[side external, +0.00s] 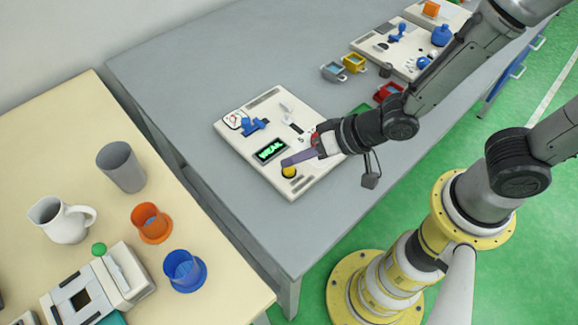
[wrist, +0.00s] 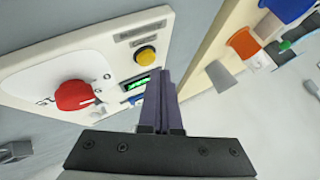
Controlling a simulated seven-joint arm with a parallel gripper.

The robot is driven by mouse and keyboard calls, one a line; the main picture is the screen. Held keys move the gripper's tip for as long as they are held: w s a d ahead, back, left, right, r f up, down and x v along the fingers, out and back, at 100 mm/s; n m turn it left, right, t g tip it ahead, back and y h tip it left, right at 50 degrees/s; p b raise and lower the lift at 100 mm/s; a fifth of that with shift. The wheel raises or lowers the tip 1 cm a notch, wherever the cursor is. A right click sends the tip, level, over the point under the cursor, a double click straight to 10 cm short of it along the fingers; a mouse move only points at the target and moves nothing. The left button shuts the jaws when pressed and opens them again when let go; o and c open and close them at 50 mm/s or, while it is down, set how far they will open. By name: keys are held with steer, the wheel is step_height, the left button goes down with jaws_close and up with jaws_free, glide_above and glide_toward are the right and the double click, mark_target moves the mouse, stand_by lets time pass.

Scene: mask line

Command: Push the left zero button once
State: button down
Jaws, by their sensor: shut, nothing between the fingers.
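A light panel box (side external: 240,148) lies on the grey bench, with a round yellow button (side external: 289,172) near its front left edge. The button also shows in the wrist view (wrist: 146,54), protruding beside a small lit green display (wrist: 142,83); the lettering near it is too small to read. My gripper (side external: 284,163) is shut and empty, its purple fingers reaching over the panel close above the button in the side view. In the wrist view, the fingertips (wrist: 164,72) lie just right of and below the button. I cannot tell whether they touch the panel.
The panel also carries a blue handle (side external: 255,126) and a red knob (wrist: 75,95). A second panel (side external: 372,46), a grey bin (side external: 334,71) and a yellow bin (side external: 354,63) stand farther back. A beige table (side external: 75,130) at the left holds cups and a machine.

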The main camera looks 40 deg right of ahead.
steer(key=shift+f, duration=0.3)
steer(key=shift+f, duration=0.5)
stand_by(0.6)
steer(key=shift+r, duration=0.9)
step_height(320, 180, up, 5)
stand_by(0.7)
stand_by(0.4)
